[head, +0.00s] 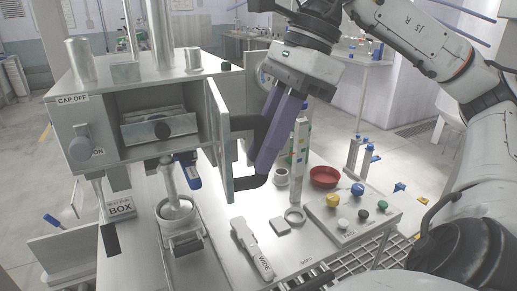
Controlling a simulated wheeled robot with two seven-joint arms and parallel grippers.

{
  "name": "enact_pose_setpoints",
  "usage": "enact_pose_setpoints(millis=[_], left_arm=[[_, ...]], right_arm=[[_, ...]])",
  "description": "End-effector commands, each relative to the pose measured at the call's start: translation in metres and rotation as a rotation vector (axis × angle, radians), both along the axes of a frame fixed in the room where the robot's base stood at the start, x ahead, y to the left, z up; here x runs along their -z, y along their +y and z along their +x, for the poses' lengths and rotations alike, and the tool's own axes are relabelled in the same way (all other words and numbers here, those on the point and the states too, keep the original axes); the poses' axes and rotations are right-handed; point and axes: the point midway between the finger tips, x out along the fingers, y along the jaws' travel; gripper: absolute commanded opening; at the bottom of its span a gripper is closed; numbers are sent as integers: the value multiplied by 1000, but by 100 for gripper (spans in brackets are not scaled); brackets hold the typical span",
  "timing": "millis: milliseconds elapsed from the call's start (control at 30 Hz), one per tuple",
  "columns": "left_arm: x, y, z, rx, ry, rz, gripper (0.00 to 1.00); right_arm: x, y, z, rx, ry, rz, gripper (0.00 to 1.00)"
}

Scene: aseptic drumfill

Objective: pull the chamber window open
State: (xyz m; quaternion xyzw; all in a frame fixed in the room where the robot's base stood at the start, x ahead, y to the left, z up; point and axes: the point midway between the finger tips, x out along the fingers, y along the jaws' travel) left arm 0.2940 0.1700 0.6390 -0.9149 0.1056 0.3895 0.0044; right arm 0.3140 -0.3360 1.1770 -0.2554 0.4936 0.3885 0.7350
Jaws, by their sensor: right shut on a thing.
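The chamber (130,105) is a grey metal box at the left of the bench. Its window (219,135) is a framed pane hinged at the box's right side. The window stands swung out from the front, seen nearly edge-on, and the chamber's inside shows. A black bow handle (243,182) is on the pane's outer face. My right gripper (266,162) comes down from above, with long purple fingers shut on the handle. The fingers hide part of the handle. My left gripper is not in view.
Below the chamber, a filling nozzle (169,177) points into a round opening (175,208). To the right are a button panel (352,218), a red bowl (324,177) and a metal ring (295,215). A tool marked WIDE (251,247) lies in front. Metal cylinders (80,60) stand on top.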

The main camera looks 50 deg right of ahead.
Motion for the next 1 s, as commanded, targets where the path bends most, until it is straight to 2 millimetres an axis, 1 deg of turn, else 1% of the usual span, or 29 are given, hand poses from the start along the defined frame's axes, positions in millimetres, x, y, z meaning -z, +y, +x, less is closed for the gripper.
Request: enact_pose_setpoints(millis=[33, 100, 300, 800, 833, 900, 933, 1000], left_arm=[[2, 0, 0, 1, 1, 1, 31], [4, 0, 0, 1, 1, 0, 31], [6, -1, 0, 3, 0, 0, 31], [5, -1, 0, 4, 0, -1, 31], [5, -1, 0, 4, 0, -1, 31], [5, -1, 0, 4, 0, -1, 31], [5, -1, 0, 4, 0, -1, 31], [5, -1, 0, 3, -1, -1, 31]], right_arm=[[0, -5, 2, 9, 0, 1, 0], [0, -10, 2, 9, 0, 1, 0], [-1, -19, 4, 9, 0, 1, 0], [-3, -22, 5, 11, -7, 0, 0], [-3, -22, 6, 11, -7, 0, 21], [-3, -22, 5, 9, -6, 0, 32], [-3, -21, 5, 7, -6, 1, 36], [-2, -21, 5, 5, -5, 0, 36]])
